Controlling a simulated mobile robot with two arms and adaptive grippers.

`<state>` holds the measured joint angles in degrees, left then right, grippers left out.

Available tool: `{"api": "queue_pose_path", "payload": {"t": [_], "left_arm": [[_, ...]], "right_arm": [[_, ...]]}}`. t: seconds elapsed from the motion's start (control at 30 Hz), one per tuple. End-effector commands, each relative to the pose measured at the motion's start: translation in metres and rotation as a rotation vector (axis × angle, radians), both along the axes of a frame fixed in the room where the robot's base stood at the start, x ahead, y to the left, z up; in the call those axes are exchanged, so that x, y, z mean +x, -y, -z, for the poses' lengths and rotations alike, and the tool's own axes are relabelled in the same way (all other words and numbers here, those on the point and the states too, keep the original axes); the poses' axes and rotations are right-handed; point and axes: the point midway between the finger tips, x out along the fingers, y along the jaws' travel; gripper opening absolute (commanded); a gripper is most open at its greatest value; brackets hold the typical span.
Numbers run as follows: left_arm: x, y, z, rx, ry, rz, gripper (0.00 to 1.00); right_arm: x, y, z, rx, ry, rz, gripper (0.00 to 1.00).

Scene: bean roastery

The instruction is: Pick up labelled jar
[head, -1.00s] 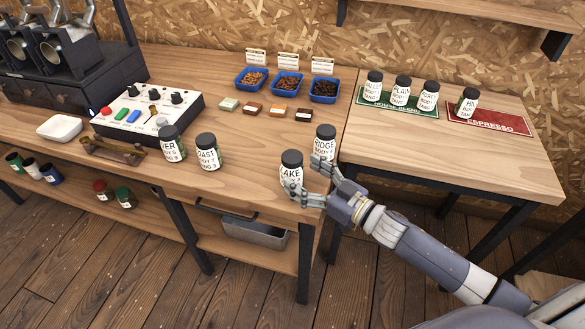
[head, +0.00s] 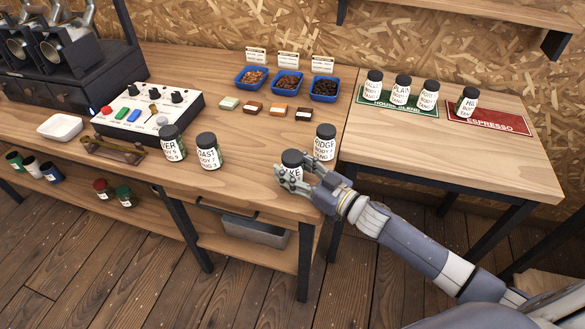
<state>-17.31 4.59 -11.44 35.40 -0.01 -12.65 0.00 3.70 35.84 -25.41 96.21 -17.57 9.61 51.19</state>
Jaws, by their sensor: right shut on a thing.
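My right gripper (head: 295,180) is shut on a dark-lidded labelled jar (head: 292,160) at the front right part of the wooden counter. Its fingers cover the middle of the label, where "KE" shows. The jar stands upright; I cannot tell whether its base touches the counter. A jar labelled "RIDGE" (head: 325,144) stands just behind it to the right. Two more labelled jars, one ending in "VER" (head: 170,145) and one ending in "OAST" (head: 208,152), stand to the left. My left gripper is not in view.
Blue trays of beans (head: 287,94), small colour blocks (head: 253,108), a control box (head: 179,112) and a white dish (head: 60,126) are on the counter.

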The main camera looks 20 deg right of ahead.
Motion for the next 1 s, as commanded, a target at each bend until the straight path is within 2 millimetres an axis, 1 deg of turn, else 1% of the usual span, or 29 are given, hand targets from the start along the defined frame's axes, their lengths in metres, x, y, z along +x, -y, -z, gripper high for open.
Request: {"api": "queue_pose_path", "payload": {"t": [0.17, 0.27, 0.37, 0.47, 0.5, 0.57, 0.8, 1.0], "left_arm": [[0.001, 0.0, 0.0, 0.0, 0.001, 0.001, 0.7], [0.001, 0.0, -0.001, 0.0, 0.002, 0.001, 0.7], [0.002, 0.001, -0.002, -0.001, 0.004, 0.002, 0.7], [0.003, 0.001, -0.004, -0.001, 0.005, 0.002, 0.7], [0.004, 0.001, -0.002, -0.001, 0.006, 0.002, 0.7], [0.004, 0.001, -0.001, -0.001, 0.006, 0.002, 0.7], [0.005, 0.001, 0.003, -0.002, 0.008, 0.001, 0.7], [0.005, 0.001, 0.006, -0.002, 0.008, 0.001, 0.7]], "right_arm": [[0.0, 0.0, -0.003, 0.0, 0.002, -0.001, 0.2], [0.0, 0.0, -0.009, -0.001, 0.003, -0.001, 0.2], [0.0, 0.0, -0.021, -0.002, 0.004, -0.003, 0.2], [0.0, 0.0, -0.04, -0.004, 0.006, -0.003, 0.2], [-0.007, 0.002, -0.035, -0.001, -0.003, -0.002, 0.2], [-0.018, 0.006, -0.034, 0.0, -0.004, -0.001, 0.2], [-0.065, 0.023, -0.039, 0.0, -0.004, 0.0, 0.2], [-0.1, 0.035, -0.043, 0.0, -0.004, 0.0, 0.2]]}}
